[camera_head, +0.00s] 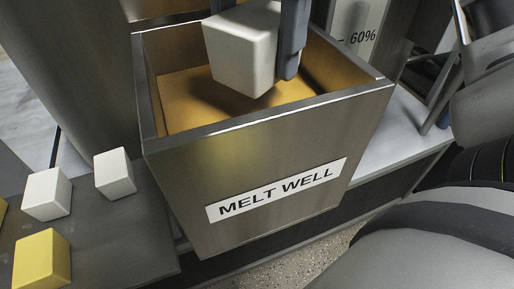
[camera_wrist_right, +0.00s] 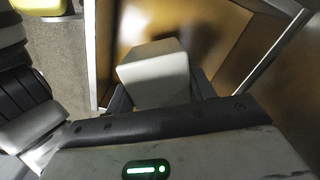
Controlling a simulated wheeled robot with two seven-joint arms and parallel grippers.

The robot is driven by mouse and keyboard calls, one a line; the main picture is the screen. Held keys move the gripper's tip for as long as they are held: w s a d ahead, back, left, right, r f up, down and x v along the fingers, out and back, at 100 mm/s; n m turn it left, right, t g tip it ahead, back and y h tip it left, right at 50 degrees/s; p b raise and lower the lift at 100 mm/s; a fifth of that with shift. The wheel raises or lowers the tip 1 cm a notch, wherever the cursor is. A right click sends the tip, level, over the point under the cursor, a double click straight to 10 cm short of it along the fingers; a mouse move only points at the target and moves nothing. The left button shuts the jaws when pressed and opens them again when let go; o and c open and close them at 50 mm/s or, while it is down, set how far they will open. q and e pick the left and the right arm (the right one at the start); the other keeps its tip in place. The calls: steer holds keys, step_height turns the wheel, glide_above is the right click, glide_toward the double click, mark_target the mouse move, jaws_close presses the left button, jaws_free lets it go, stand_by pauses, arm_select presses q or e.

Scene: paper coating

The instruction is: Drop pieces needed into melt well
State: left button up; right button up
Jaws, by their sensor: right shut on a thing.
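The melt well (camera_head: 250,160) is an open metal box with a labelled front and a golden-yellow inside. My right gripper (camera_head: 262,45) is shut on a white block (camera_head: 240,52) over the well's opening. In the right wrist view the held white block (camera_wrist_right: 154,72) sits between the fingers, with the well's golden wall (camera_wrist_right: 225,35) beyond it. On the dark surface at left are two white blocks, one (camera_head: 114,174) nearer the well and another (camera_head: 47,194) beside it. A yellow block (camera_head: 42,260) lies in front of them. My left gripper is not in view.
A second yellow piece (camera_head: 2,210) is cut off at the left edge. A panel marked 60% (camera_head: 357,30) stands behind the well at right. A large metal cylinder (camera_head: 75,60) stands behind left. The well's raised rim (camera_head: 265,117) surrounds the opening.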

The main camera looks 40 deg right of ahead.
steer(key=o, duration=1.2)
step_height(320, 180, up, 12)
steer(key=p, duration=0.4)
steer(key=shift+f, duration=0.25)
steer(key=shift+r, duration=0.25)
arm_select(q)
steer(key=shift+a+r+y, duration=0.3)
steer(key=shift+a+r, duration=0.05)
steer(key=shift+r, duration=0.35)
